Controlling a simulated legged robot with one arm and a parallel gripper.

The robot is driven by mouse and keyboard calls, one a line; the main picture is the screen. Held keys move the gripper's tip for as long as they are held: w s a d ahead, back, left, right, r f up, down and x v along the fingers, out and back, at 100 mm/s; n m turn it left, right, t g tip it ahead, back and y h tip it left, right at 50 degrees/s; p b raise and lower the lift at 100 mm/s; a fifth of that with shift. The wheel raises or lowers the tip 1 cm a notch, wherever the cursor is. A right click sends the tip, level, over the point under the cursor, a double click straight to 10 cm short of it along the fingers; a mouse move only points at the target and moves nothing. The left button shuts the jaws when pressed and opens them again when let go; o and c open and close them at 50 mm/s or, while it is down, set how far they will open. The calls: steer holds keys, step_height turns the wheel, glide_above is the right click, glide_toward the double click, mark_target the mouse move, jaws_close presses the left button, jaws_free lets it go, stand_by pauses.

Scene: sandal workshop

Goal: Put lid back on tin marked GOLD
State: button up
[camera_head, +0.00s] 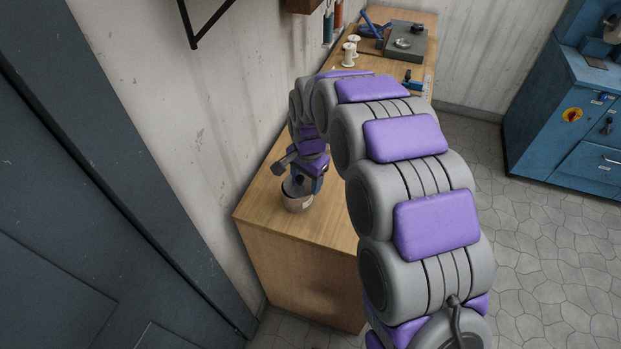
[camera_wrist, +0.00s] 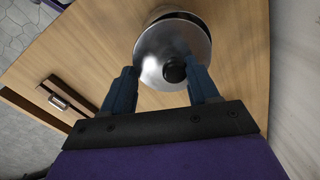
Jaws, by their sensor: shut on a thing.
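The lid (camera_wrist: 158,48) is a round, shiny silver disc with a black knob (camera_wrist: 175,71) in the wrist view. My gripper (camera_wrist: 162,72) is shut on the lid, with its two blue fingers on either side of the knob; the exact contact is hard to see. The tin (camera_head: 297,203) is a grey metal pot at the near end of the wooden bench, below my gripper. In the wrist view part of the tin (camera_wrist: 165,11) shows behind the lid. The lid overlaps the tin's mouth; I cannot tell whether they touch. No GOLD marking is readable.
The wooden bench (camera_head: 262,213) runs along the wall. Two white spools (camera_head: 350,54), a dark green board (camera_head: 405,42) and blue tools lie at its far end. A blue machine cabinet (camera_head: 560,125) stands at right. Bench around the tin is clear.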

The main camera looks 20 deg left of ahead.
mark_target(292, 184)
steer(key=shift+a+f, duration=0.15)
steer(key=shift+a, duration=0.5)
steer(key=shift+a+f, duration=0.15)
steer(key=shift+a, duration=0.75)
steer(key=shift+s+d+r, duration=0.1)
steer(key=shift+d+r, duration=0.05)
steer(key=shift+d, duration=0.45)
steer(key=shift+d+r, duration=0.1)
steer(key=shift+d, duration=0.45)
steer(key=shift+s+a+f+p, duration=0.1)
steer(key=shift+a+f+p, duration=0.1)
steer(key=shift+a, duration=0.6)
steer(key=shift+a+f+p, duration=0.15)
steer(key=shift+a, duration=0.6)
steer(key=shift+d+r, duration=0.25)
steer(key=shift+d, duration=0.95)
steer(key=shift+a, duration=0.1)
steer(key=shift+a, duration=0.25)
steer(key=shift+d, duration=0.25)
steer(key=shift+d+p, duration=0.3)
